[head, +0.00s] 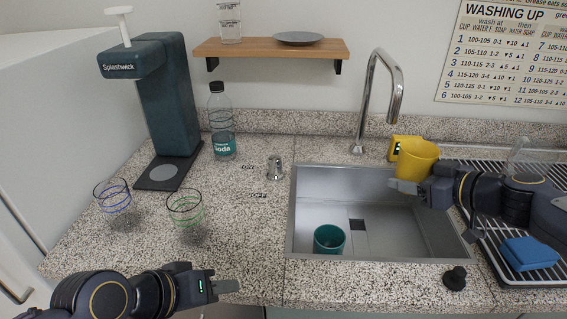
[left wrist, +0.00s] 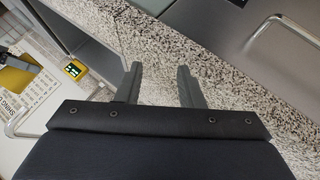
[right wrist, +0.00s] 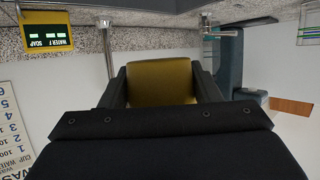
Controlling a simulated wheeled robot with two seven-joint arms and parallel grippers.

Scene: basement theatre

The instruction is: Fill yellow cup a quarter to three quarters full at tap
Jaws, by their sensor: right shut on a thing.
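The yellow cup (head: 416,160) is held above the right part of the sink, tilted a little; its inside cannot be seen well. My right gripper (head: 405,187) is shut on it, and the cup fills the space between the fingers in the right wrist view (right wrist: 160,82). The chrome tap (head: 380,95) rises behind the sink, its spout end to the upper left of the cup; no water shows. A small tap handle (head: 275,168) stands left of the sink. My left gripper (head: 226,286) is over the front counter; its fingers are apart and empty in the left wrist view (left wrist: 160,85).
A teal cup (head: 329,239) is in the sink (head: 300,215). Two ringed glasses, blue (head: 114,198) and green (head: 186,212), stand left. A yellow display box (head: 398,145) sits behind the cup. A dish rack (head: 500,260) with a blue sponge (head: 530,252) is right.

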